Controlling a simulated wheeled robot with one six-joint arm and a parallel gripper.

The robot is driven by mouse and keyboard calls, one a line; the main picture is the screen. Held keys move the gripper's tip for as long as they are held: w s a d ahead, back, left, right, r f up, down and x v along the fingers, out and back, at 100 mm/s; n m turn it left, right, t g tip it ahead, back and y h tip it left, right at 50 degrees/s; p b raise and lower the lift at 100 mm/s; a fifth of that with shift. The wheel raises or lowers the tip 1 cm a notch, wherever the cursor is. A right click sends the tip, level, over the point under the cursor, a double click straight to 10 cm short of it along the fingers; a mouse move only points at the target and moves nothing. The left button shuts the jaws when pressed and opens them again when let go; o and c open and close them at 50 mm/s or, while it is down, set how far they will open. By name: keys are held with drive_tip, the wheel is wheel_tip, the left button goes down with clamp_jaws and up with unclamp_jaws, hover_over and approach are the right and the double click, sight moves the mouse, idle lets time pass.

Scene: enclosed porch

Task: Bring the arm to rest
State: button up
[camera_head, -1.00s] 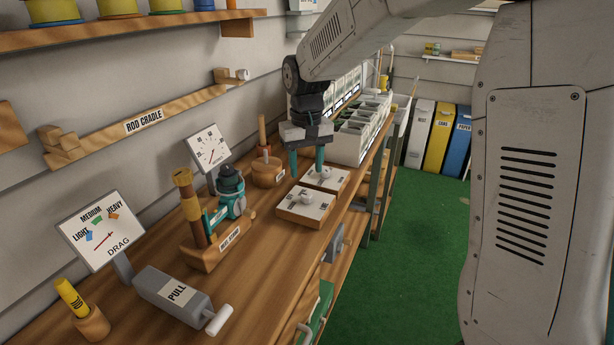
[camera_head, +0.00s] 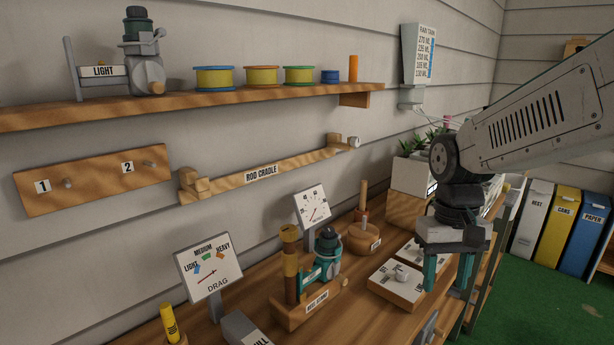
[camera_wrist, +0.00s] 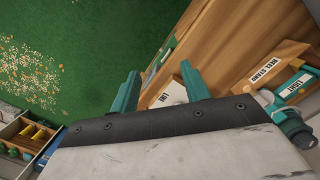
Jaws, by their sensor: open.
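My gripper (camera_head: 448,280) hangs fingers-down at the right of the head view, at the front edge of the workbench (camera_head: 370,325). Its two teal fingers are apart with nothing between them. It stands beside two white-topped wooden blocks (camera_head: 392,291) and partly hides the farther one. In the wrist view the fingers of my gripper (camera_wrist: 160,88) are also spread and empty. There the bench edge, a board marked LINE (camera_wrist: 172,92) and the reel stand (camera_wrist: 270,62) lie beyond and to the right of them.
The reel stand (camera_head: 308,312) with a teal reel, the drag gauge (camera_head: 209,268) and a round wooden pot (camera_head: 364,240) stand on the bench. A shelf (camera_head: 200,107) with spools is above. Sorting bins (camera_head: 533,217) stand at the right. Green floor (camera_head: 560,300) is open beside the bench.

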drive_tip(key=s+d+r+t, duration=0.1)
drive_tip(key=s, duration=0.8)
drive_tip(key=s+d+r+t, duration=0.1)
drive_tip(key=s+r, duration=0.1)
drive_tip(key=s, duration=0.6)
drive_tip(key=shift+s+r+t, duration=0.3)
drive_tip(key=shift+s+t, duration=0.1)
idle(1.6)
